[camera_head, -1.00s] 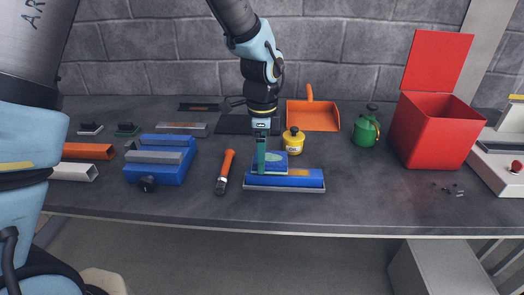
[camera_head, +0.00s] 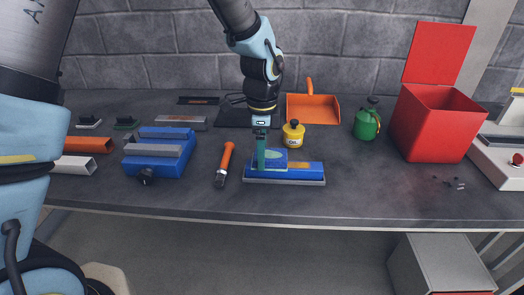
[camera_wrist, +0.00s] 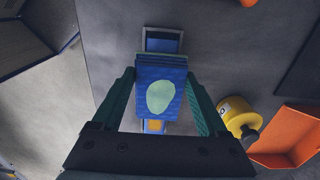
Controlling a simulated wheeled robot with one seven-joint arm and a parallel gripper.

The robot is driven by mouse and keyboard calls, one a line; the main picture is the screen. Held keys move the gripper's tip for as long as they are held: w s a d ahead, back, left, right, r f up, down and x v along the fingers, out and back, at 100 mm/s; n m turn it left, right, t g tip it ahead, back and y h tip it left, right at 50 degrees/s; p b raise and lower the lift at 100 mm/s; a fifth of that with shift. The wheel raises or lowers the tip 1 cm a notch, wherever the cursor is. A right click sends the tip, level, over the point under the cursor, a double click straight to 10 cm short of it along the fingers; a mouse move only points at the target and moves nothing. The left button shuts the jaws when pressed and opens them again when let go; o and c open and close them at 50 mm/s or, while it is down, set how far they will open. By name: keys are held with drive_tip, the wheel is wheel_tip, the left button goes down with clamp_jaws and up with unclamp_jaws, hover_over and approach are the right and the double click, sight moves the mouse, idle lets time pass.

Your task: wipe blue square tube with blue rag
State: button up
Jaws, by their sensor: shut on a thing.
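The blue square tube (camera_head: 305,173) lies lengthwise near the front of the bench, with an orange-yellow patch (camera_head: 299,165) on its top. Its open end (camera_wrist: 163,40) shows in the wrist view. My gripper (camera_head: 262,162) points down over the tube's left part. It is shut on the blue rag (camera_head: 275,156), a thick blue pad with a pale green oval on top. In the wrist view the rag (camera_wrist: 148,78) sits between my two green fingers and covers the tube's middle. The rag appears to touch the tube's top; its underside is hidden.
An orange-handled tool (camera_head: 225,163) lies just left of the tube. A yellow oil can (camera_head: 293,136) stands close behind it. A blue vise (camera_head: 158,155) is further left. A green can (camera_head: 367,124) and red bin (camera_head: 432,125) stand right. Bench right of the tube is mostly clear.

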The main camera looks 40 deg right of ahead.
sight(282, 156)
drive_tip(key=shift+f, duration=0.3)
drive_tip(key=shift+s+d+f, duration=0.15)
drive_tip(key=shift+s+d, duration=1.4)
drive_tip(key=shift+d, duration=0.2)
drive_tip(key=shift+s+d, duration=1.2)
drive_tip(key=shift+d, duration=0.15)
drive_tip(key=shift+w+a+p, duration=0.5)
drive_tip(key=shift+w+a, duration=0.95)
drive_tip(key=shift+a, duration=0.15)
drive_tip(key=shift+w+a+p, duration=0.5)
drive_tip(key=shift+w+a, duration=0.9)
drive_tip(key=shift+a, duration=0.15)
drive_tip(key=shift+s+d, duration=1.85)
drive_tip(key=shift+d, duration=0.1)
drive_tip(key=shift+s+d, duration=0.95)
drive_tip(key=shift+d, duration=0.25)
